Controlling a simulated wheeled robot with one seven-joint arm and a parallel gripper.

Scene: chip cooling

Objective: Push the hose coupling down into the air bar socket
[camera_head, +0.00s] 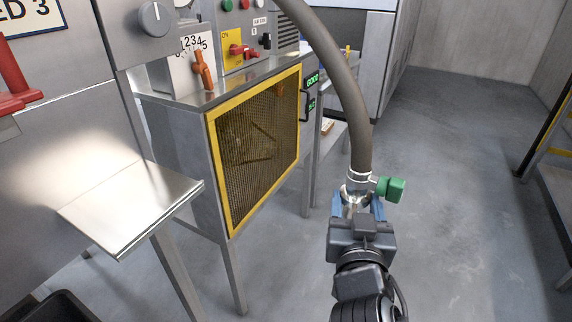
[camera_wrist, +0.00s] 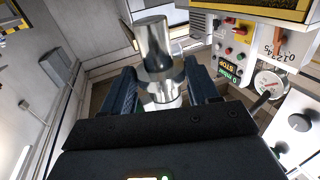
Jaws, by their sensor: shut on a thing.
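The hose coupling (camera_head: 352,192) is a shiny metal fitting with a green lever, on the end of a thick grey-brown hose (camera_head: 350,90). My gripper (camera_head: 358,207) is shut on it, with blue fingers on both sides, out over open floor right of the yellow-framed cabinet. In the wrist view my gripper (camera_wrist: 160,85) has a dark finger on each side of the coupling (camera_wrist: 153,45). Its bare metal cylinder sticks out past the fingers. I cannot make out the air bar socket in either view.
A cabinet with a yellow-framed mesh door (camera_head: 253,145) stands left of my gripper. A steel shelf (camera_head: 135,205) juts out at the left. Above are an orange lever (camera_head: 203,70) and a control panel. A yellow-edged structure (camera_head: 556,125) is at the far right. The floor between is clear.

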